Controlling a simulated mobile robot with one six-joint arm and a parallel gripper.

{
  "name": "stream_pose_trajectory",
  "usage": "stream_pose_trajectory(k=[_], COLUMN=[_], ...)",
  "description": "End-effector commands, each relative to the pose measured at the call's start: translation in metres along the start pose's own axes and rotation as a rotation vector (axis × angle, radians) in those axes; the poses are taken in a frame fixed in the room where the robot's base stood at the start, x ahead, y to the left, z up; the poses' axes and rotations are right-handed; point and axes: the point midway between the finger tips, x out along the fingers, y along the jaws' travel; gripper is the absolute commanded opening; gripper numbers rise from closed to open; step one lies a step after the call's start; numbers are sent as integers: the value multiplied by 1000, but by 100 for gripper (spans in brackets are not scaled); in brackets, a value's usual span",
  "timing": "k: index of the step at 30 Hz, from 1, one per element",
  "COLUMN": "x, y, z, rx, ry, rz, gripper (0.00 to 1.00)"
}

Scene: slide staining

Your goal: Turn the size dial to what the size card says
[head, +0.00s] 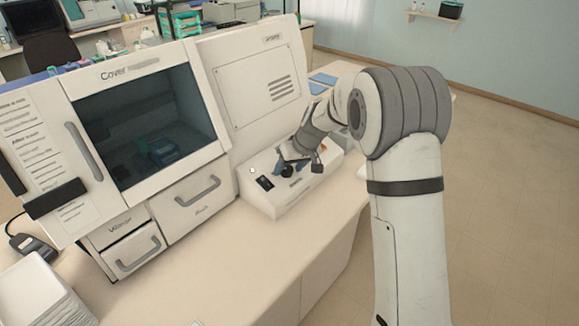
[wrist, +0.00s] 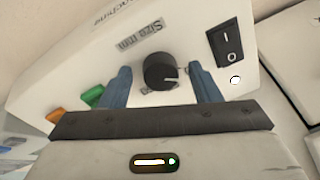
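The size dial (wrist: 160,72) is a round black knob on a white sloped panel, under a label reading "Size mm" that appears upside down. Its white pointer mark points right and slightly down in the wrist view. My gripper (wrist: 158,75) is open, with one blue finger on each side of the dial and a small gap showing on both sides. The scale numbers are mostly hidden. In the head view my gripper (head: 292,163) is at the control panel (head: 291,203), over the dark knob. I cannot make out a readable size card.
A black rocker switch (wrist: 228,47) and a small white light sit right of the dial. A green button (wrist: 93,96) and an orange button (wrist: 57,115) lie left. The cover machine (head: 150,75) stands left, with printed sheets (head: 20,115) too small to read. The bench front (head: 250,265) is clear.

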Motion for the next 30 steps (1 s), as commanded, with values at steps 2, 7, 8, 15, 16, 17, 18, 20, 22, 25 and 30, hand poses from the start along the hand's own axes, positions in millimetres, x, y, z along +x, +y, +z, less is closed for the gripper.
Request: stream_pose_trajectory(k=[2, 7, 8, 15, 16, 17, 18, 20, 22, 25, 30], x=[0, 0, 0, 0, 0, 0, 0, 0, 0, 1, 1], y=[0, 0, 0, -1, -1, -1, -1, -1, -1, -2, -2], z=[0, 0, 0, 0, 0, 0, 0, 0, 0, 0, 0], rx=[0, 0, 0, -1, -1, -1, 0, 3, 11, 36, 123], ry=[0, 0, 0, -1, -1, -1, -1, 0, 0, 2, 7], rz=[0, 0, 0, -1, -1, -1, -1, 0, 0, 2, 7], gripper=[50, 36, 34, 14, 12, 12, 12, 12, 12, 12, 12])
